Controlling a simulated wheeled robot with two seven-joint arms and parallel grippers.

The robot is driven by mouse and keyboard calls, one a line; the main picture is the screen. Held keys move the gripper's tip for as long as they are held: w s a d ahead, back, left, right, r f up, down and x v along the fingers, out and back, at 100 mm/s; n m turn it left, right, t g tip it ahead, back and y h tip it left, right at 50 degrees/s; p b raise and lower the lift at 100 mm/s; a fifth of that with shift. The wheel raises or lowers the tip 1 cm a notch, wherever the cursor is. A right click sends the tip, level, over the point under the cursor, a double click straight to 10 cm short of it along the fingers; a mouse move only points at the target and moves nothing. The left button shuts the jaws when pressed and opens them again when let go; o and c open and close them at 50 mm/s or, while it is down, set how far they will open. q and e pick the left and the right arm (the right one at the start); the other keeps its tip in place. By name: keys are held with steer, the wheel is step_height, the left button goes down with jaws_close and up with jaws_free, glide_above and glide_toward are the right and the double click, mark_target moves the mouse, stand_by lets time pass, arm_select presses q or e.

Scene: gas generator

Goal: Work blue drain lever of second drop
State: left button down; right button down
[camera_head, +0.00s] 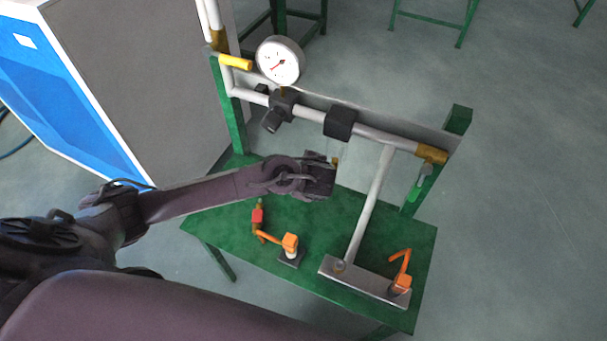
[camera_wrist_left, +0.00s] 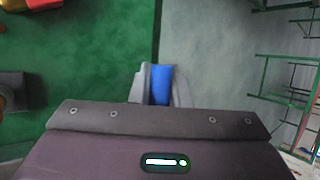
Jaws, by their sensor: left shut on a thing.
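The blue drain lever (camera_wrist_left: 161,82) shows in the left wrist view as a short blue piece between the two grey fingers of my left gripper (camera_wrist_left: 161,95). The fingers are closed on it from both sides. In the head view my left gripper (camera_head: 325,180) is in front of the pipe rack, below the horizontal pipe (camera_head: 308,113) and above the green table. The blue lever is hidden behind the gripper there. A small brass-coloured piece (camera_head: 335,161) shows just above the gripper. My right gripper is not in view.
A green table (camera_head: 225,222) carries orange-handled valves (camera_head: 290,242) and a grey metal channel (camera_head: 350,278) with another orange lever (camera_head: 402,262). A white pipe (camera_head: 372,205) rises right of my gripper. A gauge (camera_head: 280,61), yellow lever (camera_head: 236,62) and green lever (camera_head: 417,188) surround the rack.

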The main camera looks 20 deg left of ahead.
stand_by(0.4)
arm_select(q)
steer(key=c, duration=1.4)
jaws_free()
steer(key=shift+o, duration=0.2)
steer(key=v, duration=0.7)
steer(key=shift+s+d+r+p, duration=0.2)
steer(key=shift+r+p, duration=0.1)
steer(key=shift+p, duration=0.15)
